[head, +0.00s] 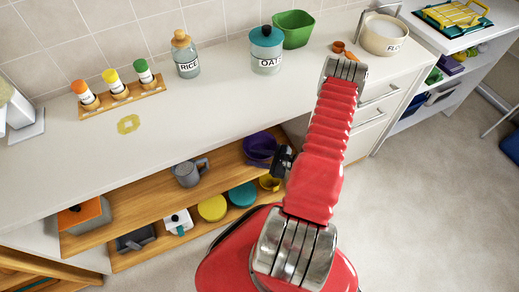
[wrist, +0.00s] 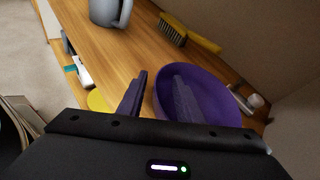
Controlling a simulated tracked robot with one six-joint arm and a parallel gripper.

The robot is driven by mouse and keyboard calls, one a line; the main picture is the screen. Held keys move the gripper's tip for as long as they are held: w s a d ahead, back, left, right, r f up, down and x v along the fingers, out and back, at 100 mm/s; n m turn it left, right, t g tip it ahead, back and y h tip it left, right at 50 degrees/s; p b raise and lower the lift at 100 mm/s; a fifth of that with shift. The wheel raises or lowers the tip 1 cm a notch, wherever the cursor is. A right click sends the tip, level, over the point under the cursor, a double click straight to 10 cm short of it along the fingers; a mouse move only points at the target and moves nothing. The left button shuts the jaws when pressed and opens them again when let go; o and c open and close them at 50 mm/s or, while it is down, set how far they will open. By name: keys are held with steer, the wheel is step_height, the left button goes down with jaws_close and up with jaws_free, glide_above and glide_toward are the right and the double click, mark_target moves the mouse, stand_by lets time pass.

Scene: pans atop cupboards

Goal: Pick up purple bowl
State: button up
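The purple bowl (head: 260,146) sits on the upper open shelf under the counter in the head view, partly hidden by my gripper (head: 283,160). In the wrist view the bowl (wrist: 222,98) fills the middle right, its mouth facing up. My gripper (wrist: 160,77) is open, with a gap between its two dark fingers. The left finger is outside the bowl's left rim and the right finger shows over the bowl's inside. The near rim is between them in the picture. Whether either finger touches the bowl I cannot tell.
A grey mug (wrist: 107,10) and a yellow brush (wrist: 188,34) share the wooden shelf (wrist: 125,50). Yellow (head: 212,208) and teal (head: 242,194) round items are on the lower shelf. The counter (head: 190,120) above overhangs the shelf.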

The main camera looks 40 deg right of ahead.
steer(key=shift+c, duration=0.5)
jaws_close()
